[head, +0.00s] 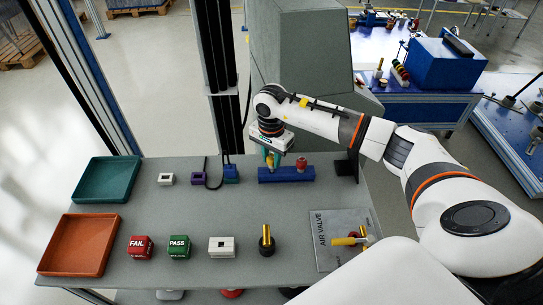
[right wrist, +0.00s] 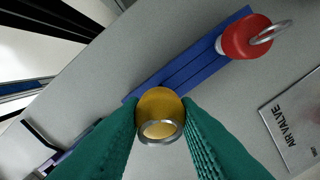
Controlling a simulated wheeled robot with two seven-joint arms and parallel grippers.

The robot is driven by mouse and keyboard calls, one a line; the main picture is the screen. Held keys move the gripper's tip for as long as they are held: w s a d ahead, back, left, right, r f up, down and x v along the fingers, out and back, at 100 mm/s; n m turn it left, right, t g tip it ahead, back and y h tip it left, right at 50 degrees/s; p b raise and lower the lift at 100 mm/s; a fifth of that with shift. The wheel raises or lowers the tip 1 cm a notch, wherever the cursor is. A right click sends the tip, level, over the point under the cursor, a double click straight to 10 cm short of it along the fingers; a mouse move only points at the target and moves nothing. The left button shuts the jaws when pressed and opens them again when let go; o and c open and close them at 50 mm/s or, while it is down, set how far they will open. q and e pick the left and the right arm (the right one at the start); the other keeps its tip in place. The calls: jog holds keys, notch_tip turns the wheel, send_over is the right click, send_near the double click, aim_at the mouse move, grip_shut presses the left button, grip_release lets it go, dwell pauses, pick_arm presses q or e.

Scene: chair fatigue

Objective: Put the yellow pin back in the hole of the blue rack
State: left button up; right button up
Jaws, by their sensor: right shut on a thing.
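The blue rack (head: 286,175) lies near the back edge of the grey table, and a red pin (head: 301,163) stands in its right part. In the right wrist view the rack (right wrist: 205,53) runs diagonally, with the red pin (right wrist: 245,37) with its ring at the upper right end. My right gripper (head: 269,160) is over the left part of the rack, pointing down. Its teal fingers are shut on the yellow pin (right wrist: 159,106), whose round head and metal ring face the wrist camera. The pin's lower end and the hole are hidden. My left gripper is not in view.
A teal tray (head: 107,180) and an orange tray (head: 77,245) stand at left. Red FAIL (head: 139,247) and green PASS (head: 179,246) blocks, a white block (head: 221,247) and a yellow-topped black part (head: 267,242) line the front. The AIR VALVE plate (head: 340,225) lies right. The table middle is clear.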

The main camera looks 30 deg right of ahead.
aim_at(271, 158)
jog(key=shift+f+b, duration=0.9)
jog(key=shift+f, duration=0.1)
jog(key=o, duration=1.1)
jog(key=shift+o, duration=0.2)
notch_tip(271, 158, up, 12)
jog(key=b, duration=0.1)
jog(key=shift+b, duration=0.3)
jog(key=shift+a+f, duration=0.1)
